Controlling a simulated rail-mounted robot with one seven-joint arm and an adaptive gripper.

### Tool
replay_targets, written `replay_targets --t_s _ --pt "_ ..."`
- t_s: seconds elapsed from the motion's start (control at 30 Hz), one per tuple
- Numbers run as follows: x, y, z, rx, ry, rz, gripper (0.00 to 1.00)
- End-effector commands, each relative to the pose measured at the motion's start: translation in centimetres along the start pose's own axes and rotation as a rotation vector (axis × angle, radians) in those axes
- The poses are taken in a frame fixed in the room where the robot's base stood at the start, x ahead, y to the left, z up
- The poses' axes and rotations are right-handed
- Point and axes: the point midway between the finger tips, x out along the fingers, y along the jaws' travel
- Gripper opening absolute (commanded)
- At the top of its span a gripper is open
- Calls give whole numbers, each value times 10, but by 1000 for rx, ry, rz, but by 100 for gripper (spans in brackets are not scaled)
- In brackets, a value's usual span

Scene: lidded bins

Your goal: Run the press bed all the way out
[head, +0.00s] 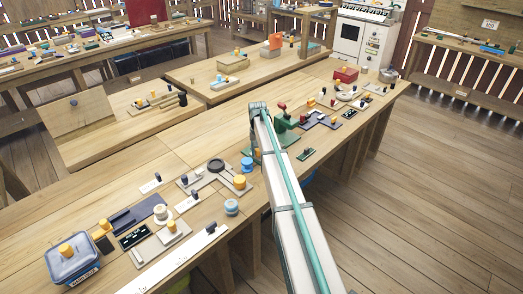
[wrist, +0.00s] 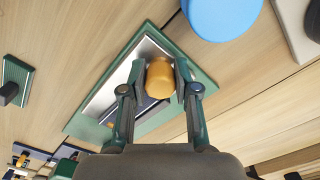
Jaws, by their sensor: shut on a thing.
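In the wrist view, my gripper (wrist: 160,82) is shut on an orange knob (wrist: 159,70), one finger on each side. The knob stands over a pale flat plate (wrist: 115,86) lying on a green base (wrist: 195,78), which looks like the press bed and its frame. My fingers and wrist hide part of the plate and base, so I cannot tell how far the plate is out. In the head view, my arm covers most of this spot on the bench.
A blue round piece (wrist: 220,14) lies close to the green base; it also shows in the head view (head: 247,164). A green device with a red knob (head: 283,121) stands right of my arm. Several small fixtures and a blue bin (head: 73,268) fill the bench's left part.

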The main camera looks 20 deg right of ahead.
Motion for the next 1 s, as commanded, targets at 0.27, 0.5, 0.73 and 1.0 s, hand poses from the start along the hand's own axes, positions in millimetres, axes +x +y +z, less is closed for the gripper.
replay_targets --t_s 0.27,0.5,0.73,1.0 --pt "0 0 -1 0 1 0 55" --pt "0 1 -1 0 1 1 55" --pt "-13 1 -1 0 1 0 55" --pt "-62 0 -2 0 4 0 55"
